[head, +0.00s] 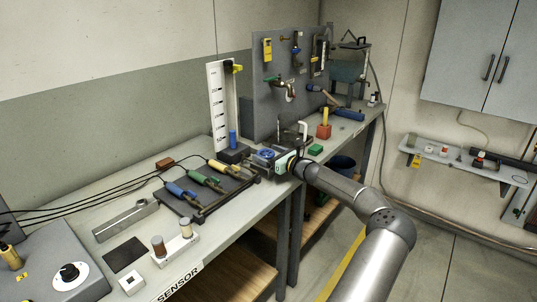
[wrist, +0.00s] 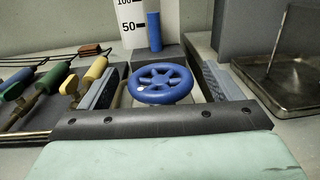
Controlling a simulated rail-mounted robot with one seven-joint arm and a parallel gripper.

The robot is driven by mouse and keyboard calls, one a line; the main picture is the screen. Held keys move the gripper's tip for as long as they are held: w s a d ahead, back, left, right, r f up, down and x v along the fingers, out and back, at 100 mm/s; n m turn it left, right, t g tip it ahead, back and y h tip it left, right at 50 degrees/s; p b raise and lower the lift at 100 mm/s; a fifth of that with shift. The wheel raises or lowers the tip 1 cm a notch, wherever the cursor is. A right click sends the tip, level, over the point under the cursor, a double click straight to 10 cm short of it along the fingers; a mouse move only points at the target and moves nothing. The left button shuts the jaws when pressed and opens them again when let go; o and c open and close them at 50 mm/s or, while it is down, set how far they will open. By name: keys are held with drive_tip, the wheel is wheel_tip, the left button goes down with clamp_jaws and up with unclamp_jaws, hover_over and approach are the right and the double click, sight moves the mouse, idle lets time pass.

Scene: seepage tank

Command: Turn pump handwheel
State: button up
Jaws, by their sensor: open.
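The blue spoked pump handwheel (wrist: 160,72) stands in the middle of the wrist view, and a small part of the blue wheel (head: 267,154) shows in the head view beside my gripper. My gripper (wrist: 163,84) is open, with one finger to the left of the wheel and one to its right. Gaps show between the wheel and both fingers. In the head view my gripper (head: 270,162) is over the bench's front edge, just right of the tool tray. The wheel's stem and base are partly hidden behind the gripper body.
A white scale board (head: 219,105) with a blue cylinder (head: 233,139) stands behind the wheel. A dark tray (head: 204,197) with colored-handled probes lies to the left. A metal tray (wrist: 300,82) is at right in the wrist view. A grey panel (head: 290,80) rises behind.

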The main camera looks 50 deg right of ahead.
drive_tip(key=shift+w, duration=0.1)
drive_tip(key=c, duration=1)
drive_tip(key=shift+f+h+b, duration=0.25)
drive_tip(key=shift+h+b, duration=0.05)
drive_tip(key=shift+b, duration=0.55)
